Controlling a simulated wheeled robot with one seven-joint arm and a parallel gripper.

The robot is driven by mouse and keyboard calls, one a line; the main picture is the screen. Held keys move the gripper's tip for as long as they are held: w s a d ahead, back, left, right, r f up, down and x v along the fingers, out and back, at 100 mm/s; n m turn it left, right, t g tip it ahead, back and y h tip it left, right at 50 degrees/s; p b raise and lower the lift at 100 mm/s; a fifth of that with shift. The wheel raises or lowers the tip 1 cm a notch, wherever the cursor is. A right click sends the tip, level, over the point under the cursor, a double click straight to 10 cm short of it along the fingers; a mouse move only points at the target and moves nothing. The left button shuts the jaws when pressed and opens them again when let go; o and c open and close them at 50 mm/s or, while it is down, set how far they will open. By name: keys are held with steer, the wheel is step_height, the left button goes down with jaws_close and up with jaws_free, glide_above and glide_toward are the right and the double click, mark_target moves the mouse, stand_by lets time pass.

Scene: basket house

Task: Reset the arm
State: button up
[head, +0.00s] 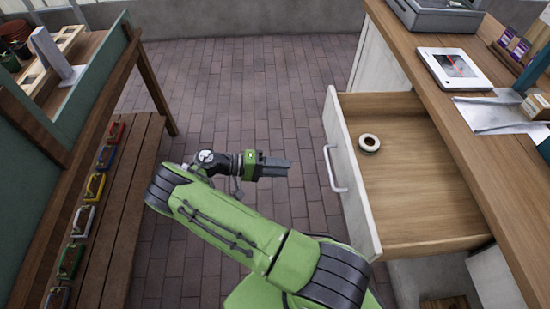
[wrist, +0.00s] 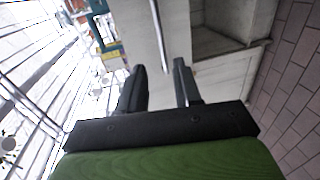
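My green arm reaches forward over the brick floor in the head view. My gripper (head: 275,166) is to the left of the open drawer, apart from its handle, and points right toward the drawer front. In the wrist view my gripper (wrist: 161,82) has its two dark fingers spread apart with nothing between them. The drawer front and the cabinet show beyond the fingers there.
The open drawer (head: 430,210) holds a tape roll (head: 369,143). The counter (head: 440,95) at right carries a tablet (head: 455,68) and papers (head: 497,112). A slatted bench (head: 125,200) with several coloured clasps stands at left. Brick floor (head: 250,85) lies clear ahead.

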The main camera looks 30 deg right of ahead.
steer(key=s+a+r+n+t+y+p, duration=0.1)
steer(key=s+a+r+t+y+p, duration=0.3)
steer(key=r, duration=0.6)
steer(key=d+r+n+t+y+b, duration=0.1)
steer(key=r+y, duration=0.5)
steer(key=r, duration=0.4)
steer(key=s+a+r+n+t+y+p, duration=0.2)
steer(key=s+a+r+t, duration=0.5)
steer(key=s+r, duration=0.4)
steer(key=shift+s+a+n+t+y+p, duration=0.35)
steer(key=shift+s+n+y, duration=0.35)
steer(key=shift+s+y, duration=0.3)
